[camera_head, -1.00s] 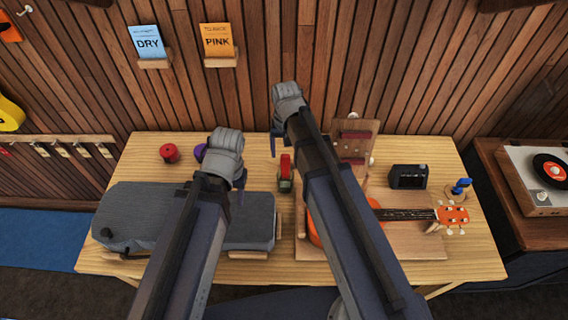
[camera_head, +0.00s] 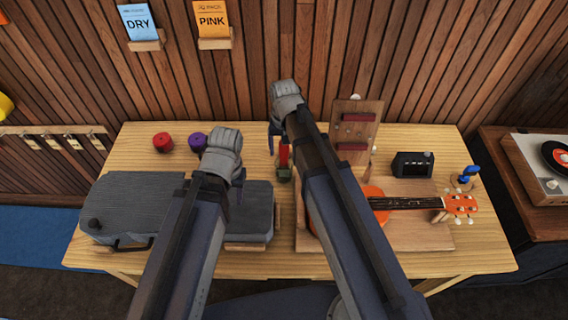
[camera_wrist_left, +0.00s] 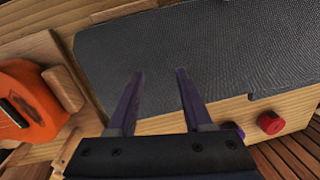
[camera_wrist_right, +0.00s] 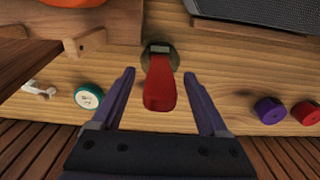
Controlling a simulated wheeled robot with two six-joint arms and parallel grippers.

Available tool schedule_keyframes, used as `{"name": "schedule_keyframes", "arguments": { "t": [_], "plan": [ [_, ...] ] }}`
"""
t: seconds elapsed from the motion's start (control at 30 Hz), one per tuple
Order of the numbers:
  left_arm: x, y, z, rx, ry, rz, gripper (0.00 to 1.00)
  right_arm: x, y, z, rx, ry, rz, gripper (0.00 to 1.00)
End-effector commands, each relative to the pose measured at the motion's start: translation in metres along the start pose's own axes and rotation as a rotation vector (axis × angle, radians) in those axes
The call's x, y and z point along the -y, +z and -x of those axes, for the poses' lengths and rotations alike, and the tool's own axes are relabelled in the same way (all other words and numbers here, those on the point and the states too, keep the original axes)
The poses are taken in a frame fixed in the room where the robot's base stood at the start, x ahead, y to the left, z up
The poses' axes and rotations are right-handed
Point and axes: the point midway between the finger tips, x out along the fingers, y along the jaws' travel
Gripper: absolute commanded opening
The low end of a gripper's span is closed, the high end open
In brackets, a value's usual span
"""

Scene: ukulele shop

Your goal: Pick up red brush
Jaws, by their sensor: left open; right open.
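The red brush (camera_wrist_right: 160,85) shows in the right wrist view, its red part between my open right gripper's (camera_wrist_right: 163,90) fingers, with clear gaps on both sides. Its far end meets a small dark holder (camera_wrist_right: 160,55) on the table. In the head view, the red brush (camera_head: 284,155) shows left of my right arm, near the table's middle; the arm is close in front. My right gripper (camera_head: 274,138) is partly hidden there. My left gripper (camera_head: 239,185) is open and empty over the grey case (camera_head: 130,195); it also shows in the left wrist view (camera_wrist_left: 158,72).
A red spool (camera_head: 162,142) and a purple spool (camera_head: 197,142) sit at the back left. An orange ukulele (camera_head: 372,200) lies right of my right arm by a wooden stand (camera_head: 355,120). A black box (camera_head: 412,164) stands further right. A green-rimmed round item (camera_wrist_right: 88,97) lies beside the brush.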

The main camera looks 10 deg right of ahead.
Motion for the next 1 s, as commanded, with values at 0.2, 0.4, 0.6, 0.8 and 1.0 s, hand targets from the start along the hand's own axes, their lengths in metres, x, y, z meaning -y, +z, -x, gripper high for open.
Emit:
{"name": "schedule_keyframes", "arguments": {
  "t": [0.2, 0.4, 0.6, 0.8, 1.0],
  "plan": [
    [-0.0017, -0.001, -0.018, 0.0, 0.0, 0.0, 0.5, -0.0001, 0.0001, -0.0181, 0.0, 0.0, 0.0, 0.78],
    [-0.0016, -0.001, -0.0162, 0.0, 0.0, 0.0, 0.5, -0.0001, 0.0002, -0.0163, 0.0, 0.0, 0.0, 0.75],
    [-0.0016, -0.001, -0.0162, 0.0, 0.0, 0.0, 0.5, -0.0001, 0.0002, -0.0163, 0.0, 0.0, 0.0, 0.53],
    [-0.0016, -0.0009, -0.0162, 0.0, 0.0, 0.0, 0.5, -0.0001, 0.0002, -0.0163, 0.0, 0.0, 0.0, 0.3],
    [-0.0016, -0.001, -0.0162, 0.0, 0.0, 0.0, 0.5, -0.0001, 0.0002, -0.0163, 0.0, 0.0, 0.0, 0.08]
  ]
}}
